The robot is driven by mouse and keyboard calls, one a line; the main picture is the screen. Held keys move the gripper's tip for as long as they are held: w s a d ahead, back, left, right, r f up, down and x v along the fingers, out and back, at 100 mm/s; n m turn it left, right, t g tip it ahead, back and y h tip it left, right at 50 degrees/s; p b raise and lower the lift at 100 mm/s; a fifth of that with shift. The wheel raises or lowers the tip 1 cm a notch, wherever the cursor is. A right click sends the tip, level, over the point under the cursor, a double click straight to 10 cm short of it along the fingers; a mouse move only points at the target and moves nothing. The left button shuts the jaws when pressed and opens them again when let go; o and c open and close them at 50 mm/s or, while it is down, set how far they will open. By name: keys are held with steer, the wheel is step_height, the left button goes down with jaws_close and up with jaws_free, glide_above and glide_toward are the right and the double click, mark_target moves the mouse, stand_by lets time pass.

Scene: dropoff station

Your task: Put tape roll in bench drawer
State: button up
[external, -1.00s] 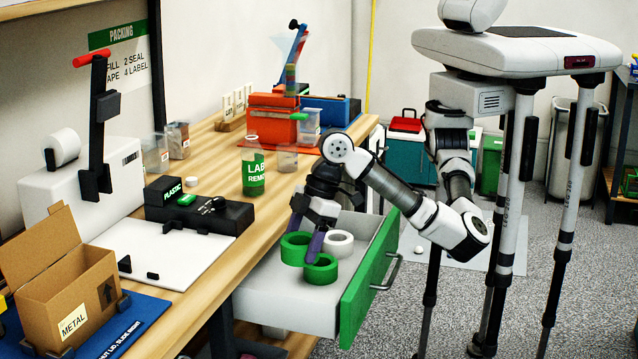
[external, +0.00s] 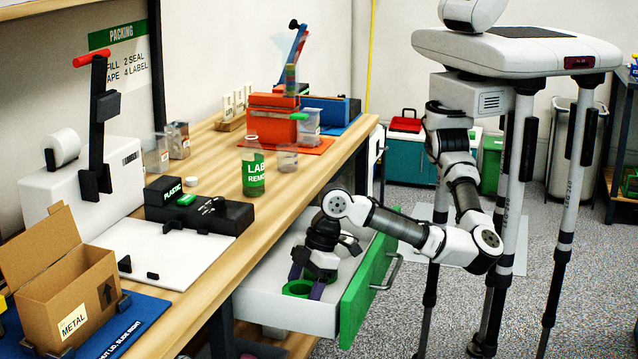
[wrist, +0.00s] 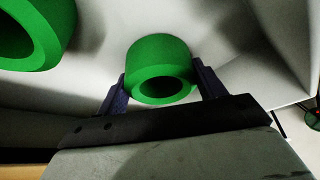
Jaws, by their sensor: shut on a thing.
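The bench drawer (external: 262,300) stands open, with a white inside and a green front (external: 365,295). My gripper (external: 305,281) reaches down into it, shut on a green tape roll (external: 298,289). In the wrist view the held roll (wrist: 160,60) sits between my two dark fingers, low in the drawer. I cannot tell whether it touches the drawer floor. A second green roll (wrist: 35,30) shows at the upper left of the wrist view.
The wooden bench top (external: 225,245) lies left of and above the drawer. The drawer's front left floor looks clear.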

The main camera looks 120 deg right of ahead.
steer(key=o, duration=1)
steer(key=shift+f, duration=0.1)
steer(key=shift+o, duration=0.2)
steer(key=v, duration=1.2)
